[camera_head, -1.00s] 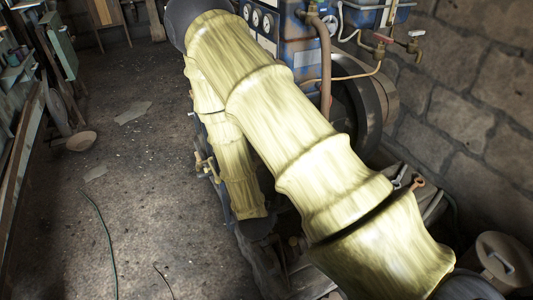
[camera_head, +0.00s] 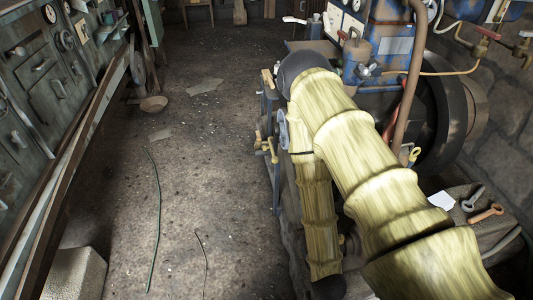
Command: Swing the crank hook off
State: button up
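I cannot single out the crank hook for sure. A small yellow hook-shaped part (camera_head: 413,155) shows beside the dark flywheel (camera_head: 455,120), close to the right edge of my arm's cover. Another yellow, handle-like part (camera_head: 268,150) sits on the blue engine frame, left of my arm. My arm, in a yellow-green cover, crosses the engine and hides much of it. Its forearm points down to a dark end at the bottom edge. My gripper's fingers do not show, and I see nothing held.
Spanners (camera_head: 484,213) and a white card (camera_head: 441,201) lie on a ledge at the right by the stone wall. Blue engine parts with gauges and pipes stand at the back. The floor (camera_head: 200,200) at left is open, with a thin green cable (camera_head: 156,220). Cabinets (camera_head: 45,80) line the left.

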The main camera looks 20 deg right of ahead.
aim_at(272, 147)
jog(key=k, duration=0.5)
jog(key=u, duration=0.35)
jog(key=i, duration=1.35)
jog(key=z, duration=0.6)
